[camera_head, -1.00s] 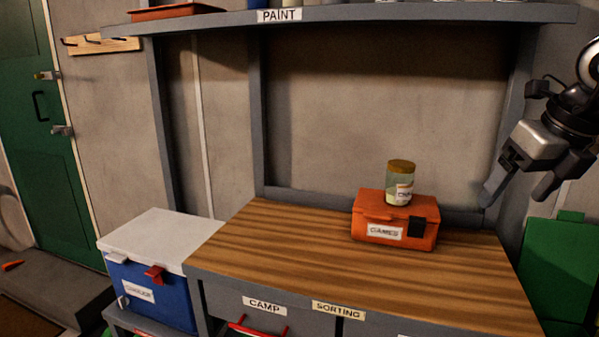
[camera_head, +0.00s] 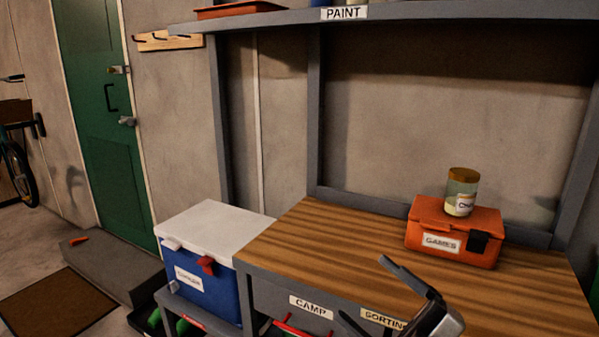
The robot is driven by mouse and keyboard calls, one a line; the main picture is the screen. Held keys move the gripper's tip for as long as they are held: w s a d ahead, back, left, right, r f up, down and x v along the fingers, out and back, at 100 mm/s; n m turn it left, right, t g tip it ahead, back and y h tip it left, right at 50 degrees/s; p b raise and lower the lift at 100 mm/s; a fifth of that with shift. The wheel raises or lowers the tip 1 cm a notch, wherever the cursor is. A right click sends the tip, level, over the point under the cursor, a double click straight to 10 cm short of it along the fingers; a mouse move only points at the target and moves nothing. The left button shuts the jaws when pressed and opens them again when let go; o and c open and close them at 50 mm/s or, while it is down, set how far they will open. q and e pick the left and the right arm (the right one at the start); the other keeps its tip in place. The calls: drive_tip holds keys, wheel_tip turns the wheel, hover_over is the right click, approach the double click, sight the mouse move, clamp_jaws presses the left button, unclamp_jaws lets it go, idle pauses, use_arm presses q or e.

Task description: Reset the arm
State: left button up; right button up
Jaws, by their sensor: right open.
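My right gripper (camera_head: 362,286) is in the lower right of the head view, in front of the workbench's front edge. Its two dark fingers are spread apart, pointing up and left, with nothing between them. The rest of my right arm is cut off by the bottom edge. My left gripper is not in view.
The wooden workbench (camera_head: 330,238) holds an orange GAMES box (camera_head: 425,222) with a lidded jar (camera_head: 461,190) on top. A blue cooler (camera_head: 210,283) with a white lid stands at its left. The PAINT shelf (camera_head: 440,12) runs above. Floor shows at the left.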

drive_tip(key=s+d+f+m+t+h, duration=0.2)
drive_tip(key=d+f+m+t+h, duration=0.15)
drive_tip(key=f+m+h, duration=0.8)
drive_tip(key=s+f+m+g+h, duration=0.1)
drive_tip(key=s+f+m+g, duration=0.2)
drive_tip(key=s+f, duration=0.3)
drive_tip(key=s+f+m+g+h, duration=0.2)
drive_tip(key=s+f+m+g, duration=0.2)
drive_tip(key=f, duration=0.6)
drive_tip(key=shift+s+d+f+m, duration=0.3)
drive_tip(key=shift+s+m, duration=0.45)
drive_tip(key=shift+s, duration=0.35)
